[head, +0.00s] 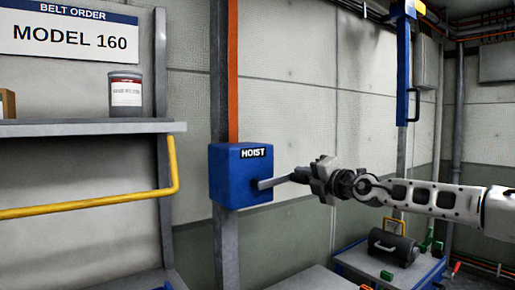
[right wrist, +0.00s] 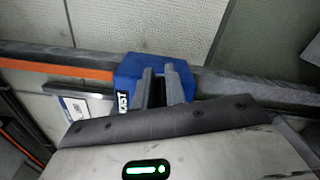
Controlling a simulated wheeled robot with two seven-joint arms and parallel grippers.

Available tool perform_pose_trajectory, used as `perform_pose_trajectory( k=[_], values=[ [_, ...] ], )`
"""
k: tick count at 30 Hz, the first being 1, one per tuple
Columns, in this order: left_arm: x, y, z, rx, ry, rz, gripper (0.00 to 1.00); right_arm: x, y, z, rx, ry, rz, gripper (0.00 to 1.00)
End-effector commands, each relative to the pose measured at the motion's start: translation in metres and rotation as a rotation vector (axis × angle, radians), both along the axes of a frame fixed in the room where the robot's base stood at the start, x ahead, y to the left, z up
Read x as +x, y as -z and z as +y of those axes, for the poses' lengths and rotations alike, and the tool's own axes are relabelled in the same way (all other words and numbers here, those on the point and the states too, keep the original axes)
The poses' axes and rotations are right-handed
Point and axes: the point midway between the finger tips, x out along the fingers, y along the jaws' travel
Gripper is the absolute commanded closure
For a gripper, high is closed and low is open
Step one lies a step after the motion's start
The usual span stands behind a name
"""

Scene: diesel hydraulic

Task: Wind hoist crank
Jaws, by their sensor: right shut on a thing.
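The blue hoist box (head: 228,178), labelled HOIST, is fixed to a grey upright post in the middle of the head view. Its grey crank arm (head: 272,182) sticks out from the front face toward the right. My right gripper (head: 306,176) comes in from the right and is shut on the crank's handle at the outer end of that arm. The fingers mostly hide the handle. In the right wrist view the blue box (right wrist: 127,72) lies just beyond the two grey fingers (right wrist: 163,76); the grip itself is hard to make out there. My left gripper is not in view.
A grey shelf (head: 85,128) with a can (head: 125,94) and a yellow rail (head: 95,207) stands at the left. An orange strip (head: 233,70) runs up the post. A blue cart (head: 350,262) with a dark cylinder (head: 392,247) is below my right arm.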

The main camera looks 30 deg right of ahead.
Motion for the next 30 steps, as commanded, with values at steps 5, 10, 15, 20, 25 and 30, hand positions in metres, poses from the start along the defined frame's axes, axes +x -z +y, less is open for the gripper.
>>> perform_pose_trajectory(
  k=[5, 10, 15, 20, 25, 30],
  values=[
    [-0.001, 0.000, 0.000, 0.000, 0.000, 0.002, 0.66, 0.001, -0.027, 0.020, -0.007, -0.026, -0.008, 1.00],
    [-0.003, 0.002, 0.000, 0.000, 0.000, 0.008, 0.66, 0.001, -0.040, 0.029, -0.009, -0.029, 0.002, 1.00],
    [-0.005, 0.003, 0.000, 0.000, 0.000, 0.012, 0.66, -0.001, -0.051, 0.039, -0.010, -0.028, 0.009, 1.00],
    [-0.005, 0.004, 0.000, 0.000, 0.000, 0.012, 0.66, -0.002, -0.059, 0.051, -0.012, -0.024, 0.015, 1.00],
    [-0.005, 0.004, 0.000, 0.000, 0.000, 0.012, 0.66, -0.003, -0.065, 0.065, -0.011, -0.021, 0.021, 1.00],
    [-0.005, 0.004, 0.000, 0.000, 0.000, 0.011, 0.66, -0.004, -0.069, 0.083, -0.012, -0.022, 0.024, 1.00]
  ],
)
